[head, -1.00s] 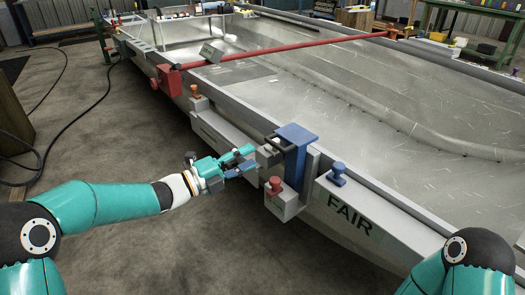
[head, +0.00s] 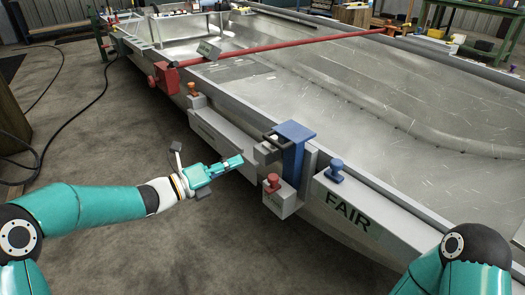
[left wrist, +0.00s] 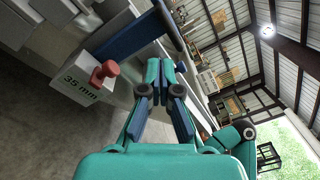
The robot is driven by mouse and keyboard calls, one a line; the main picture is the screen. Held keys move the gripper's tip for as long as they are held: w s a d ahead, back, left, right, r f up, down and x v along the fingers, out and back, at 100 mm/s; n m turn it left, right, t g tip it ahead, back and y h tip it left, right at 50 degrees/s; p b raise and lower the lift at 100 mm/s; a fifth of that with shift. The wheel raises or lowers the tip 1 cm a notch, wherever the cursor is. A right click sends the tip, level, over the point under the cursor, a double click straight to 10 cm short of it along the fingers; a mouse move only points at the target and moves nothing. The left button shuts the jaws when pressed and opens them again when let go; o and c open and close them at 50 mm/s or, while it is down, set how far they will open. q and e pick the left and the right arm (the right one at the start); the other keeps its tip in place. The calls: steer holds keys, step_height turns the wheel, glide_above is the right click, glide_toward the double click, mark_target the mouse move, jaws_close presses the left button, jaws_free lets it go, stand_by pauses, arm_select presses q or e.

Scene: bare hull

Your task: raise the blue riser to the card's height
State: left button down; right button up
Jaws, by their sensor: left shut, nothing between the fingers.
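The blue riser (head: 293,150) stands upright at the near edge of the hull, with a flat plate on top. Its blue side also shows in the left wrist view (left wrist: 127,36), tilted by the camera. A pale block (head: 281,202) with a red knob (head: 272,181) sits at the riser's foot. In the left wrist view this block's face (left wrist: 76,89) reads "35 mm". My left gripper (head: 240,160) is shut and empty, left of the riser and apart from it. Its closed fingertips show in the left wrist view (left wrist: 160,66). My right gripper is out of view.
A blue knob (head: 337,170) stands on the hull edge beside the FAIR plate (head: 349,212). An orange knob (head: 193,88) and a red clamp (head: 166,77) with a long red bar lie farther along.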

arm_select(q)
steer(key=w+d+f+m+p, duration=0.1)
steer(key=w+d+m+p, duration=0.1)
steer(key=d+m+p, duration=0.1)
steer(key=w+d+f+m+g+y+p, duration=0.1)
steer(key=w+d+m+p, duration=0.1)
steer(key=p, duration=0.5)
steer(key=w+d+f+m+g+y+p, duration=0.1)
steer(key=w+d+f+m+p, duration=0.1)
steer(key=m+p, duration=0.3)
steer(key=shift+w+d+m, duration=0.1)
steer(key=shift+d+m, duration=0.7)
steer(key=shift+d, duration=0.1)
steer(key=r, duration=0.2)
steer(key=r+p, duration=0.1)
steer(key=r, duration=0.1)
steer(key=shift+s+a, duration=0.2)
steer(key=shift+a, duration=0.15)
